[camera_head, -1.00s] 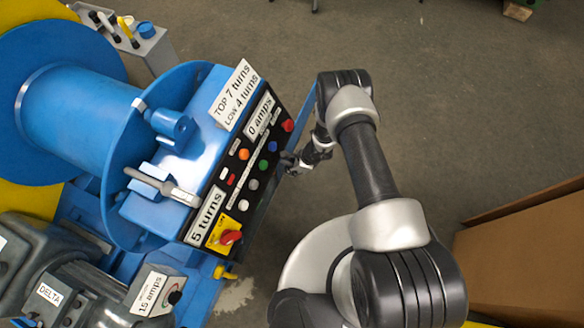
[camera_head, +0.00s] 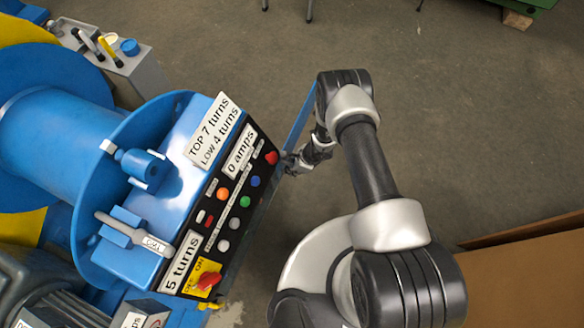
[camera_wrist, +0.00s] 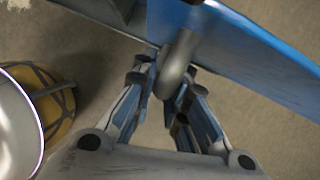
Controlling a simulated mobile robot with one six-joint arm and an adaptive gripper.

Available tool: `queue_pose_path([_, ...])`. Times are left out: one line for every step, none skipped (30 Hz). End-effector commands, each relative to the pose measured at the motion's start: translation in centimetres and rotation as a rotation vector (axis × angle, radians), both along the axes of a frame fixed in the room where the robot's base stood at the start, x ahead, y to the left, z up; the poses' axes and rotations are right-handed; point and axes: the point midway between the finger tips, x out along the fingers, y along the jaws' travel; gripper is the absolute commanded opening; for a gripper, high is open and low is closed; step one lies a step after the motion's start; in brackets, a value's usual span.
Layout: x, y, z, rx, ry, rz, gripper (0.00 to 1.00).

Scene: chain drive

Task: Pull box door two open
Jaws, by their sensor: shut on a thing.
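The blue box door (camera_head: 301,117) shows as a thin panel, nearly edge-on, beside my arm in the head view. In the wrist view the door (camera_wrist: 245,42) runs from the top middle to the right edge, with a grey curved handle (camera_wrist: 178,62) on it. My gripper (camera_wrist: 169,92) is shut on this handle, its fingers on either side. In the head view my gripper (camera_head: 292,162) is small and partly hidden against the door and box edge. The blue box (camera_head: 183,150) has a black control panel (camera_head: 226,207) with buttons. The door stands out at an angle from the box.
A large blue drum (camera_head: 70,130) is left of the box, with a grey tool holder (camera_head: 128,72) behind it. A brown carton (camera_head: 530,270) stands at lower right. The grey floor (camera_head: 450,110) right of my arm is clear.

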Motion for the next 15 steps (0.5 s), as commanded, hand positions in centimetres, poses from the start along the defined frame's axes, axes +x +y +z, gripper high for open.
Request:
queue_pose_path([-0.01, 0.03, 0.02, 0.000, -0.001, 0.002, 0.00])
queue_pose_path([-0.02, 0.03, 0.02, 0.000, -0.001, 0.002, 0.00])
queue_pose_path([-0.03, 0.03, 0.02, 0.000, 0.000, 0.002, 0.15])
queue_pose_path([-0.03, 0.03, 0.02, 0.000, 0.000, 0.002, 0.17])
queue_pose_path([-0.03, 0.03, 0.02, 0.000, 0.000, 0.002, 0.19])
queue_pose_path([-0.04, 0.03, 0.02, 0.000, 0.000, 0.002, 0.22])
queue_pose_path([-0.04, 0.03, 0.02, 0.000, 0.000, 0.002, 0.24])
queue_pose_path([-0.04, 0.02, 0.01, 0.000, 0.000, 0.002, 0.26])
queue_pose_path([-0.05, 0.03, 0.01, 0.000, 0.001, 0.001, 0.29])
queue_pose_path([-0.04, 0.02, 0.02, 0.000, 0.001, 0.001, 0.31])
queue_pose_path([-0.05, 0.03, 0.01, 0.000, 0.001, 0.001, 0.33])
queue_pose_path([-0.05, 0.03, 0.01, 0.000, 0.001, 0.001, 0.33])
queue_pose_path([-0.05, 0.03, 0.01, 0.000, 0.001, 0.001, 0.33])
queue_pose_path([-0.05, 0.02, 0.00, 0.000, 0.001, 0.001, 0.33])
queue_pose_path([-0.05, 0.02, 0.00, 0.000, 0.001, 0.001, 0.33])
